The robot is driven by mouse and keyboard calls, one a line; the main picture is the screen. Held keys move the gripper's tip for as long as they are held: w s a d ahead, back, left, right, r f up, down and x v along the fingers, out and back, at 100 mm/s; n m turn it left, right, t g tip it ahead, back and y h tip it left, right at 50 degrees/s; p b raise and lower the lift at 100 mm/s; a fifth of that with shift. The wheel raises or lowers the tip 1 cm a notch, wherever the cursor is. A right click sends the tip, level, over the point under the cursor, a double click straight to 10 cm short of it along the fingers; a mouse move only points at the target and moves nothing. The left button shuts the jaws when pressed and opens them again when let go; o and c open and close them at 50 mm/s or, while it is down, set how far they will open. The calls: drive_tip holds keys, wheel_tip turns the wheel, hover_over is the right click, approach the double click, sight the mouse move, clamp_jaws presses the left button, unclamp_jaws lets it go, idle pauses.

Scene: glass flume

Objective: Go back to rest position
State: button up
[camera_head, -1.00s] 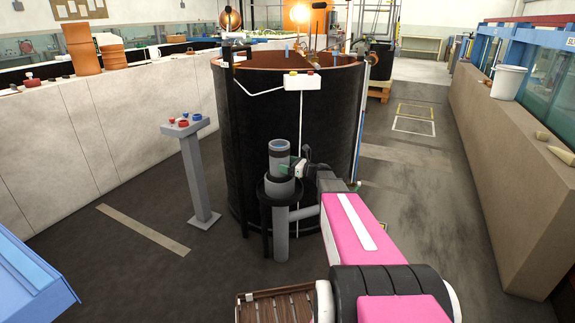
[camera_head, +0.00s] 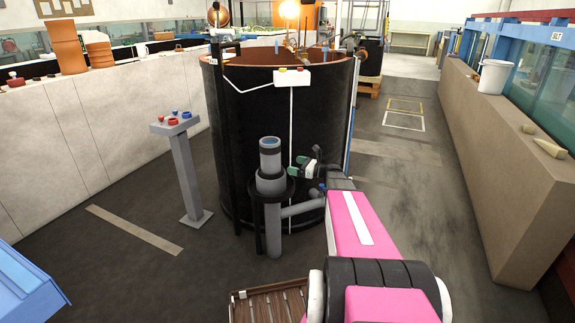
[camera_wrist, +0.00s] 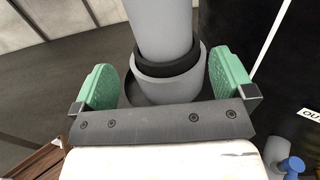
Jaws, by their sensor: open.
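My gripper (camera_head: 299,166) is open and empty, just right of a grey upright pipe (camera_head: 270,158) in the head view. The pipe has a dark band near its top and stands in a wider grey socket (camera_head: 270,184) with a black collar. In the wrist view, the green finger pads (camera_wrist: 165,84) are spread wide, with the lower pipe (camera_wrist: 161,25) and its socket (camera_wrist: 170,82) showing beyond and between them. A gap shows between the gripper and the pipe in the head view. My pink arm reaches forward from the lower right.
A large black tank (camera_head: 240,110) stands right behind the pipe. A grey button pedestal (camera_head: 183,170) is to the left. A slatted wooden crate (camera_head: 262,303) lies low in front. A beige wall (camera_head: 500,170) runs along the right, with clear floor (camera_head: 420,200) before it.

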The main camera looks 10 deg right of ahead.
drive_tip(key=shift+v, duration=0.8)
drive_tip(key=shift+a, duration=0.1)
drive_tip(key=s+a+f+n+g+h, duration=0.2)
drive_tip(key=s+a+f+n+g, duration=0.15)
drive_tip(key=s+a+n, duration=0.3)
drive_tip(key=s+a+f+n+g+h, duration=0.3)
drive_tip(key=s+a+n+g, duration=0.1)
drive_tip(key=s+a+n, duration=0.25)
drive_tip(key=s+d+f+n+g+h, duration=0.1)
drive_tip(key=s+f+n+g+h, duration=0.1)
drive_tip(key=s+n+h, duration=0.7)
drive_tip(key=s+n+g, duration=0.1)
drive_tip(key=s+n, duration=0.2)
drive_tip(key=s, duration=0.3)
drive_tip(key=shift+d, duration=0.2)
